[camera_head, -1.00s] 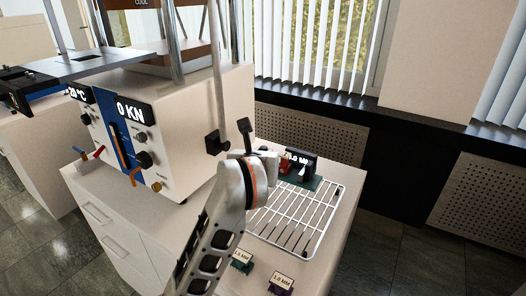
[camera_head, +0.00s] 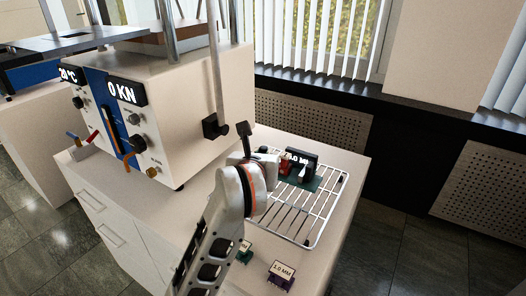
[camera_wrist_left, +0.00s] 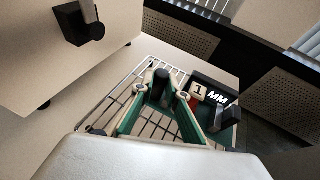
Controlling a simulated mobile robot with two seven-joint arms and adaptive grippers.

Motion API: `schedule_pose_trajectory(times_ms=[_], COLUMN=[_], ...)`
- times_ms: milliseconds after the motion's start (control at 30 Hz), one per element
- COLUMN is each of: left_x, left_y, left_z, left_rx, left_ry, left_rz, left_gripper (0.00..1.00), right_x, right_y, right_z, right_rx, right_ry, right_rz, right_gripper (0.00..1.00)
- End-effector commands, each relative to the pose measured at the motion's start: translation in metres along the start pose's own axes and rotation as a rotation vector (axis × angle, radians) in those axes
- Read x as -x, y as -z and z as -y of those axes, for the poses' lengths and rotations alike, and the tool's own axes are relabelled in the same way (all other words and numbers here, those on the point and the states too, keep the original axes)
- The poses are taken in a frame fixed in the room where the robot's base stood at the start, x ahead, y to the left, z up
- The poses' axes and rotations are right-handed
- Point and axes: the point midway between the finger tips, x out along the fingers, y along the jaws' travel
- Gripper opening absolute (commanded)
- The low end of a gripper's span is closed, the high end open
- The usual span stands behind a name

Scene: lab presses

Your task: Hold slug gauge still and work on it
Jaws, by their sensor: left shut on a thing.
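The slug gauge (camera_head: 305,182) is a green-based device with a black "MM" display, a red part and a small white piece. It rests on a white wire rack (camera_head: 345,187) on the cabinet top. In the left wrist view the gauge (camera_wrist_left: 222,134) shows its dark display and a white block marked "1". My left gripper (camera_wrist_left: 162,92) is shut at the gauge, with a black upright post between its green and tan fingers; the exact contact is hard to make out. In the head view the wrist hides the left part of the gauge. My right gripper is not in view.
A white press (camera_head: 185,110) with a "0 KN" readout stands left of the rack. Small labelled blocks, one green (camera_head: 244,252) and one purple (camera_head: 281,275), stand near the cabinet's front edge. A dark sill and perforated panels lie behind. Open floor is to the right.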

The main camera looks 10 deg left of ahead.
Motion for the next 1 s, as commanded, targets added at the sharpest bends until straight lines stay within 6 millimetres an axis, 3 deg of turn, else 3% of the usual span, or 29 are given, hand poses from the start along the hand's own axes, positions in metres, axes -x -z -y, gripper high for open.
schedule_pose_trajectory(times_ms=[233,1000], left_x=[-0.005,-0.02], left_y=[0.013,0.05], left_z=[0.0,0.002], left_rx=[0.002,0.003], left_ry=[0.001,0.004], left_rz=[0.0,0.0], left_gripper=[0.0,0.0], right_x=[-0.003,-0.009], right_y=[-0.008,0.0], right_z=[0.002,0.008], right_rx=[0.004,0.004], right_ry=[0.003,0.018], right_rz=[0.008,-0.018], right_gripper=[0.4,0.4])
